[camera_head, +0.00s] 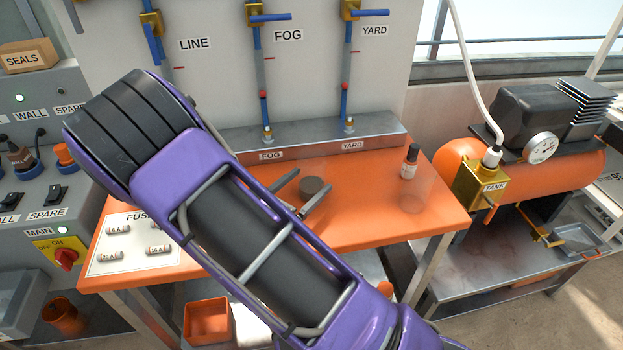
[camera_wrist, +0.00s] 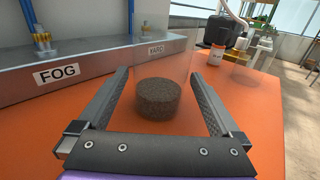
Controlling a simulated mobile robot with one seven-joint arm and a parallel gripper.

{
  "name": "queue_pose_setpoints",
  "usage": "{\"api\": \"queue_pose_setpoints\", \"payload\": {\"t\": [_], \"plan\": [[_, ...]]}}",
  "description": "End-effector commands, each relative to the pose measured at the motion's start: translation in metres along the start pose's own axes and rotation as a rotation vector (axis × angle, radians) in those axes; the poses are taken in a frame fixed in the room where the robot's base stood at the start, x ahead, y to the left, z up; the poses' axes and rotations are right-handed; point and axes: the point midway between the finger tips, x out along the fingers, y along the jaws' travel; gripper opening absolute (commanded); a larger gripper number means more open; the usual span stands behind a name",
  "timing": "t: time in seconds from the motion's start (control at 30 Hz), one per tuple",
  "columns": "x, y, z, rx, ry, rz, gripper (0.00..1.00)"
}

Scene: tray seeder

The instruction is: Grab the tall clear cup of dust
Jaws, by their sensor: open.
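The tall clear cup of dust (camera_wrist: 158,100) stands upright on the orange bench in the wrist view. Its dark, grainy dust fills the lower part, and its clear wall above is barely visible. In the head view the cup of dust (camera_head: 312,187) shows mainly as a dark disc between my fingers. My gripper (camera_head: 313,181) is open, with one finger on each side of the cup. In the wrist view my gripper (camera_wrist: 159,73) shows a gap between each finger and the dust. Contact with the clear wall cannot be made out.
A metal manifold (camera_head: 310,139) labelled FOG and YARD runs behind the cup. Another clear cup (camera_head: 413,197) stands to the right, near a small dark-capped bottle (camera_head: 409,163). A fuse sheet (camera_head: 135,243) lies at the left. Bare orange bench lies between the two cups.

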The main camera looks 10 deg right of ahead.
Motion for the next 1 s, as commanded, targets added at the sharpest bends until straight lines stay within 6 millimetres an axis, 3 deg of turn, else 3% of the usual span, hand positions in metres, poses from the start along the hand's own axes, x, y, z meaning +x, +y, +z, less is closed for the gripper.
{"api": "queue_pose_setpoints", "payload": {"t": [0.3,0.63,1.0], "plan": [[0.043,-0.001,0.002,0.001,-0.001,-0.003,1.0],[0.051,0.0,0.002,0.001,0.0,0.001,1.0],[0.051,0.0,0.002,0.0,0.0,0.0,0.33]]}}
